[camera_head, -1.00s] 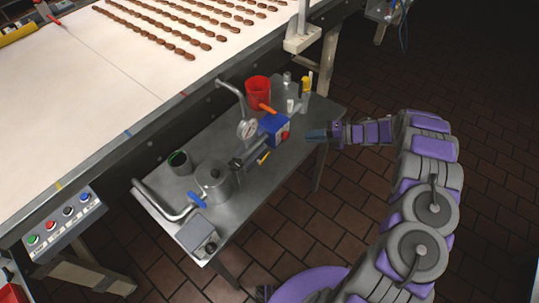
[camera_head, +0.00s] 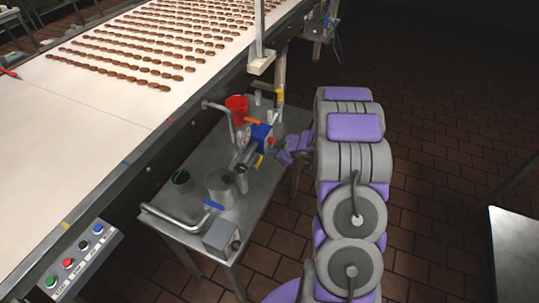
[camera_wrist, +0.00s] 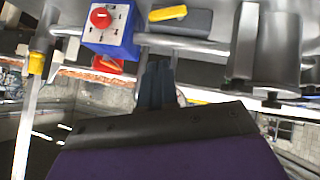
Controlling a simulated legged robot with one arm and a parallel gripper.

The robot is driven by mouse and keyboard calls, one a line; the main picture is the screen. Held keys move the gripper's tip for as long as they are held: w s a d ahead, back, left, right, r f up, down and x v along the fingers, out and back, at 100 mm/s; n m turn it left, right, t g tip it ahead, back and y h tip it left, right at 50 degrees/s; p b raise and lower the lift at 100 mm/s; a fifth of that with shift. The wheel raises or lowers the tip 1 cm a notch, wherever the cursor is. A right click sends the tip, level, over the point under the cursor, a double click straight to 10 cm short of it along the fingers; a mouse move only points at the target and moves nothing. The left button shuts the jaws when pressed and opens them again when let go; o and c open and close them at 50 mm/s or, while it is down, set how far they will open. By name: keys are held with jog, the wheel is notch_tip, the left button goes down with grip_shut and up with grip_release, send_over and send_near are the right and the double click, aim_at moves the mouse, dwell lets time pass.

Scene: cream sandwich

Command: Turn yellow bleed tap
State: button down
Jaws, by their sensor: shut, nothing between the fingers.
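The yellow tap (camera_head: 259,161) is a small lever beside the blue box, low on the grey pump unit. In the wrist view a yellow lever (camera_wrist: 168,13) lies on a dark grey body at the top, right of the blue box with its red knob. My gripper (camera_wrist: 157,68) has its dark fingers together and empty, below the lever in that picture and apart from it. In the head view my gripper (camera_head: 276,148) is at the table's right side, close to the blue box. Its fingertips are partly hard to make out there.
The blue box (camera_head: 260,136), a red cup (camera_head: 237,106) and a metal pot (camera_head: 221,187) stand on the steel table (camera_head: 262,200). A blue handle (camera_head: 214,205) is near the front. The conveyor (camera_head: 100,110) carries rows of brown biscuits.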

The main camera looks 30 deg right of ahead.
jog(key=x, duration=0.3)
jog(key=b+x, duration=0.1)
jog(key=x, duration=0.2)
jog(key=s+f+b+x, duration=0.1)
jog(key=x, duration=0.3)
jog(key=shift+d+f, duration=0.1)
jog(key=shift+d, duration=0.25)
jog(key=shift+w+d+f+b, duration=0.2)
jog(key=shift+d+f+b, duration=0.1)
jog(key=shift+f, duration=0.2)
jog(key=shift+a, duration=0.2)
